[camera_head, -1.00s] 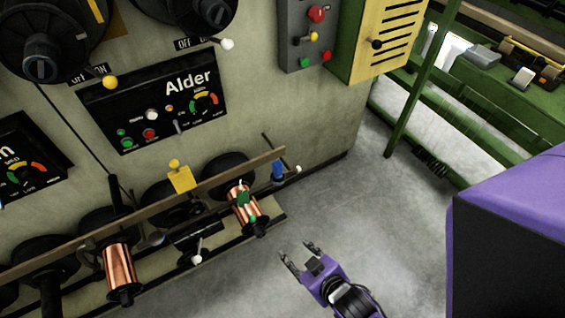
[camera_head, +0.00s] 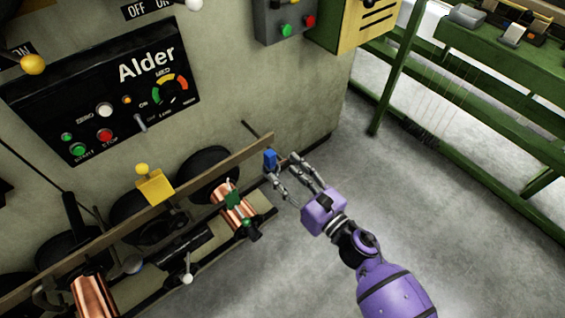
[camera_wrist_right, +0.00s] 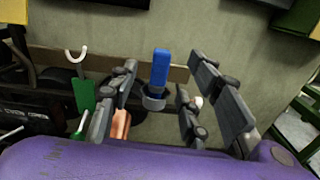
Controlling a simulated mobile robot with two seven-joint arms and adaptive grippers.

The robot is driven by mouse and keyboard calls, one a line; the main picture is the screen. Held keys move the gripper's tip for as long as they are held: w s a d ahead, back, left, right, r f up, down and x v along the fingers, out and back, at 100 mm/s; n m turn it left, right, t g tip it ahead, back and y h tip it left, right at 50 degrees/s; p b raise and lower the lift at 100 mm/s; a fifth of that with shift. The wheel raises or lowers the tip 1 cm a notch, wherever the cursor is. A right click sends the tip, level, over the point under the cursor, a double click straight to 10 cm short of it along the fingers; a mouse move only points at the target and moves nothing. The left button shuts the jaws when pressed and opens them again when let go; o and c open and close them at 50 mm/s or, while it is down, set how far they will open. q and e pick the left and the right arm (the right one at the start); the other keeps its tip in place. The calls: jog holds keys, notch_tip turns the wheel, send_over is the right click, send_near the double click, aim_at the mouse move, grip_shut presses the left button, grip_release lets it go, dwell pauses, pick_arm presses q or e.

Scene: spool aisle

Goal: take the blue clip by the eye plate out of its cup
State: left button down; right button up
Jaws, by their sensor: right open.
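The blue clip (camera_head: 270,159) stands upright near the right end of the wooden rail (camera_head: 222,172). In the right wrist view the blue clip (camera_wrist_right: 161,66) rises from a small grey cup (camera_wrist_right: 154,99). My right gripper (camera_head: 282,170) is open and close in front of the clip. In the wrist view its fingers stand on either side of the clip and cup, with a gap on each side. I cannot make out the eye plate for certain. My left gripper is not in view.
A copper spool (camera_head: 237,211) with a green piece (camera_head: 233,199) hangs below the rail, left of my right gripper. A yellow piece (camera_head: 154,186) sits farther left on the rail. The grey floor on the right is clear up to a green rack (camera_head: 490,62).

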aim_at(273, 161)
jog(key=shift+w+a+r+n, duration=0.1)
jog(key=shift+w+a+n, duration=0.1)
jog(key=shift+w+n, duration=0.15)
jog(key=x, duration=0.4)
jog(key=f+x, duration=0.1)
jog(key=x, duration=0.2)
jog(key=shift+f+p, duration=0.1)
jog(key=shift+p, duration=0.2)
jog(key=shift+d, duration=0.1)
jog(key=shift+c, duration=0.5)
grip_shut()
